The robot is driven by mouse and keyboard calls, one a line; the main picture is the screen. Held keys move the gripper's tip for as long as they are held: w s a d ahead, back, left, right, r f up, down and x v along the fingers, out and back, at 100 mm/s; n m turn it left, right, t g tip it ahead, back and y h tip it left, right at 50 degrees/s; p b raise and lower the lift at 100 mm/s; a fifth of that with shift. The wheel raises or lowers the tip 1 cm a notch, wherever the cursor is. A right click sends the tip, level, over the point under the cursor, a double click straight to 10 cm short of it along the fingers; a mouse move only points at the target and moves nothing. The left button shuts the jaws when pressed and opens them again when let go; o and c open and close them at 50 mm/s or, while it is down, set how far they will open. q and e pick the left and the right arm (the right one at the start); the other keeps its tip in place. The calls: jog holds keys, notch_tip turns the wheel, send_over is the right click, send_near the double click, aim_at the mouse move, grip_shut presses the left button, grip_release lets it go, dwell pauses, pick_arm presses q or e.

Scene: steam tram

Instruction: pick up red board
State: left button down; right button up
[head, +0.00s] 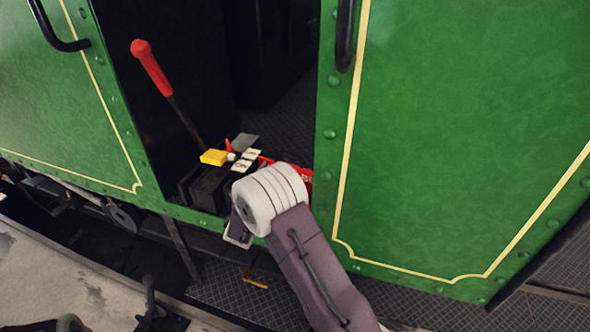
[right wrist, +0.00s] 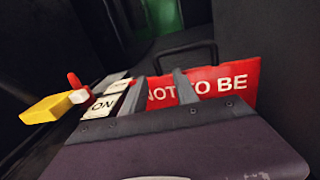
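The red board (right wrist: 215,88) with white lettering "NOT TO BE" stands in the cab, with a black handle above it in the right wrist view. In the head view only bits of the board (head: 306,176) show past my right arm, which hides the rest. My right gripper (right wrist: 160,90) has its two grey fingers apart. They point toward the board, and part of the lettering shows between them. I cannot tell whether the fingers touch the board. My left gripper is not recognisable in either view.
A lever with a red grip (head: 150,68) rises left of my right arm. A yellow block (head: 214,157) and a switch box labelled "ON" (right wrist: 102,103) sit beside the gripper. Green riveted panels (head: 460,130) and black handrails (head: 345,35) flank the cab opening.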

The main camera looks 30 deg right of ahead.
aim_at(275, 159)
jog(key=shift+r, duration=0.2)
jog(key=shift+s+a+r, duration=0.1)
jog(key=shift+a+r, duration=0.05)
jog(key=shift+r, duration=0.1)
jog(key=x, duration=0.3)
jog(key=shift+p, duration=0.35)
jog(key=shift+w+d+f, duration=0.15)
jog(key=shift+w+d, duration=0.05)
jog(key=shift+w, duration=0.05)
jog(key=x, duration=0.3)
jog(key=p+x, duration=0.1)
jog(key=shift+w+d+r, duration=0.1)
jog(key=shift+d+r, duration=0.05)
jog(key=shift+r, duration=0.2)
jog(key=shift+w+d+f, duration=0.15)
jog(key=shift+w+d, duration=0.1)
jog(key=shift+s+a, duration=0.1)
jog(key=c, duration=0.4)
grip_shut()
